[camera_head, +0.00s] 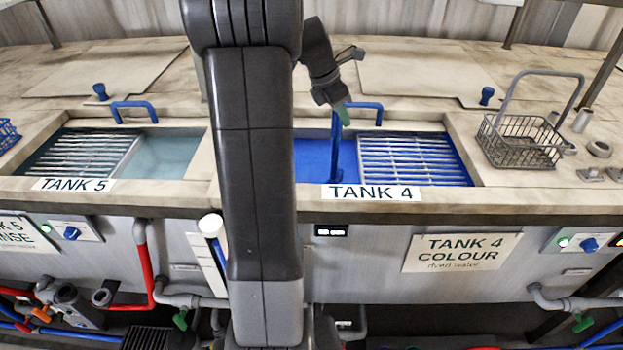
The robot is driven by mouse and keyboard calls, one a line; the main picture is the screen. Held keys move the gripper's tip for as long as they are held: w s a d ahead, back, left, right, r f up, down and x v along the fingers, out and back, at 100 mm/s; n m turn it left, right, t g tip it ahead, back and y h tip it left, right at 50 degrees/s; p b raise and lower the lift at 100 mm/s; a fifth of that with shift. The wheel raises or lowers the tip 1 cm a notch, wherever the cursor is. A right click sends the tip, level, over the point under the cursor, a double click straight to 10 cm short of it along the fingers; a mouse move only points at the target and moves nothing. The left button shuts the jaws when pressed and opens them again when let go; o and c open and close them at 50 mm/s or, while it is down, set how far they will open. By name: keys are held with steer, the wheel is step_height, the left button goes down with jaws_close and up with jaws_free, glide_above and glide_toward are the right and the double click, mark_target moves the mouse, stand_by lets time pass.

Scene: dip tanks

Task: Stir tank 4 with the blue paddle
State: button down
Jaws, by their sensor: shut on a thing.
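Tank 4 (463,147) is a sunken basin of dark blue liquid right of my arm, with a metal slatted rack in its right part. The blue paddle (335,152) shows as a thin, nearly upright blue shaft at the tank's left part. Its lower end appears against the front rim, and I cannot tell how deep it reaches. My arm hides the tank's left edge.
A blue arched handle (366,105) stands at tank 4's back edge. A wire basket (522,140) with a tall handle sits right of the tank, near small loose parts. Tank 5 (165,155) lies to the left. Pipes and valves run below the front panel.

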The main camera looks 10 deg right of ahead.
steer(key=w+d, duration=0.2)
steer(key=w, duration=0.3)
steer(key=w+a, duration=0.4)
steer(key=a, duration=0.9)
steer(key=s+a+b, duration=0.2)
steer(key=s+a, duration=0.1)
steer(key=s, duration=0.6)
steer(key=s+d+p, duration=0.2)
steer(key=s+d, duration=0.2)
steer(key=d, duration=0.9)
steer(key=w+d, duration=0.3)
steer(key=w, duration=0.6)
steer(key=w+a, duration=0.4)
steer(key=a, duration=0.9)
steer(key=shift+s+a+b, duration=0.55)
steer(key=shift+s+a, duration=0.35)
steer(key=shift+s, duration=3.45)
steer(key=w+d+p, duration=0.1)
steer(key=w+d, duration=0.1)
steer(key=d, duration=0.4)
steer(key=shift+d, duration=0.35)
steer(key=shift+w, duration=0.15)
